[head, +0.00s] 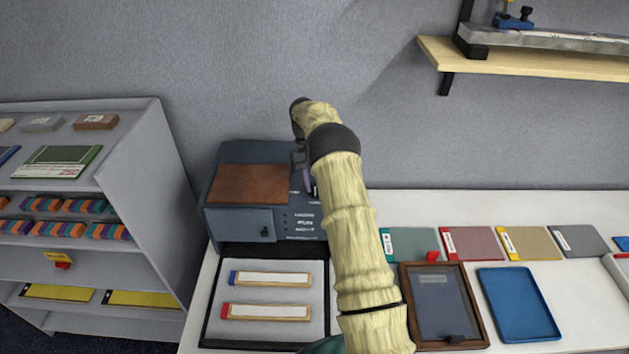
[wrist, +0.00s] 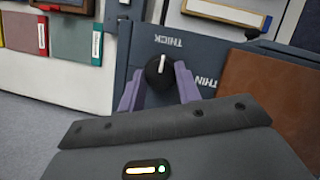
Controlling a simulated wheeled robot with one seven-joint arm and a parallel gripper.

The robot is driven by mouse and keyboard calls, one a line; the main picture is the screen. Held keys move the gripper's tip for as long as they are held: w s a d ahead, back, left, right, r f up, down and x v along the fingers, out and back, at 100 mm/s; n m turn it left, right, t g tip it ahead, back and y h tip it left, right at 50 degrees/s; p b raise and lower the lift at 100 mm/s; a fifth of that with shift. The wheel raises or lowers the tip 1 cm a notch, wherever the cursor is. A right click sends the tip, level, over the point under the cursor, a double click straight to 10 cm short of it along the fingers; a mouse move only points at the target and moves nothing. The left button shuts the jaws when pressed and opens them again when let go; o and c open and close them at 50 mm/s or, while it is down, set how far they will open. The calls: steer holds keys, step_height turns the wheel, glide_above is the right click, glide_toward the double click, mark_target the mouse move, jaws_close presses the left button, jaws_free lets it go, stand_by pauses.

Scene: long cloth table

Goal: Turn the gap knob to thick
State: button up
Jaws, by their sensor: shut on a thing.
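The gap knob (wrist: 155,76) is a round black knob with a white pointer line, on a dark blue-grey machine (head: 238,222). In the wrist view the pointer points up, towards the THICK label (wrist: 168,42). The THIN label (wrist: 206,83) is to the right, partly covered by a finger. My gripper (wrist: 158,84) has its two purple fingers on either side of the knob, shut on it. In the head view my arm hides the knob, and only a bit of my gripper (head: 309,184) shows at the machine's right side.
A brown panel (head: 249,184) lies on top of the machine. In front is a black tray (head: 208,325) with two labelled bars. Coloured swatches, a framed brown tray (head: 475,312) and a blue tray (head: 517,304) lie to the right. A grey shelf unit (head: 150,160) stands left.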

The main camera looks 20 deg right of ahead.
steer(key=o, duration=1)
steer(key=shift+c, duration=0.2)
steer(key=shift+r, duration=0.1)
steer(key=shift+b+v, duration=0.8)
steer(key=shift+v, duration=1.45)
steer(key=shift+p+v, duration=0.6)
steer(key=shift+v, duration=0.8)
